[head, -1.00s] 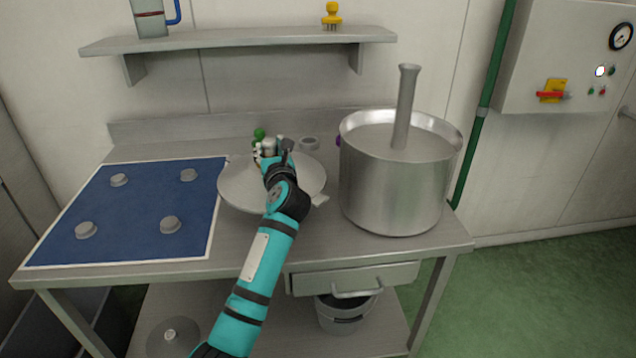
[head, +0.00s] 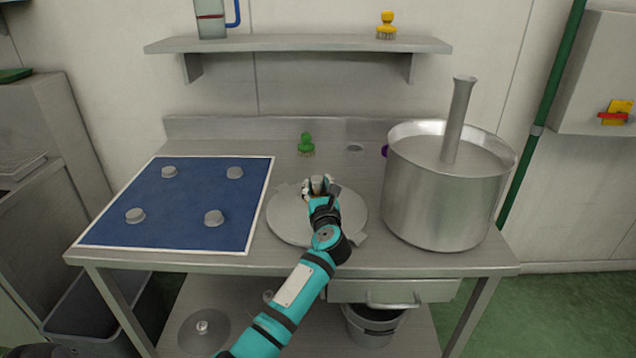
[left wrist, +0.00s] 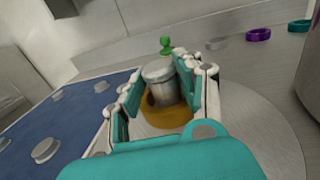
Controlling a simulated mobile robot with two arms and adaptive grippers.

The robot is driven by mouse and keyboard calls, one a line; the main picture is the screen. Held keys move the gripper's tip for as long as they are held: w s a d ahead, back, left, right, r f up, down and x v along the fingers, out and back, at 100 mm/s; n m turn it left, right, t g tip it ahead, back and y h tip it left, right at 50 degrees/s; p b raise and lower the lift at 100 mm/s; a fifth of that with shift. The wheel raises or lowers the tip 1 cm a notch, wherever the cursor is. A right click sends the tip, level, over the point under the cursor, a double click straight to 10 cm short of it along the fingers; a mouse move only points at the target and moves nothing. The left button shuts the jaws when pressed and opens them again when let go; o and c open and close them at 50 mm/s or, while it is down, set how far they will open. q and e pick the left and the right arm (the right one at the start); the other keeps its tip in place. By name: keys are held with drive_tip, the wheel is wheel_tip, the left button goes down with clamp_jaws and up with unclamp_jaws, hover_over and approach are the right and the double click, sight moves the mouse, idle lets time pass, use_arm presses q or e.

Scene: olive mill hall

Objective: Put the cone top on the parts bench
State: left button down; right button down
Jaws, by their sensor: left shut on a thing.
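The cone top (head: 288,222) is a wide, shallow grey metal piece with a short upright neck. It is at the front middle of the steel parts bench (head: 420,257), right of the blue mat; I cannot tell whether it touches the bench. My left gripper (head: 318,187) is shut on the neck from the front. In the left wrist view the fingers stand on both sides of the grey metal neck (left wrist: 159,74), with an orange-brown area around its foot. The broad grey surface (left wrist: 258,140) spreads out to the right. My right gripper is not in view.
A blue mat (head: 190,203) with several grey knobs lies left. A tall steel pot (head: 440,205) stands close on the right. A shelf (head: 300,44) hangs above.

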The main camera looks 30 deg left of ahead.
use_arm(q)
drive_tip(key=c, duration=1.3)
unclamp_jaws()
drive_tip(key=o, duration=0.4)
drive_tip(key=shift+r, duration=0.1)
drive_tip(key=shift+o, duration=0.2)
drive_tip(key=shift+d, duration=0.1)
drive_tip(key=b+v, duration=0.1)
drive_tip(key=v, duration=1.1)
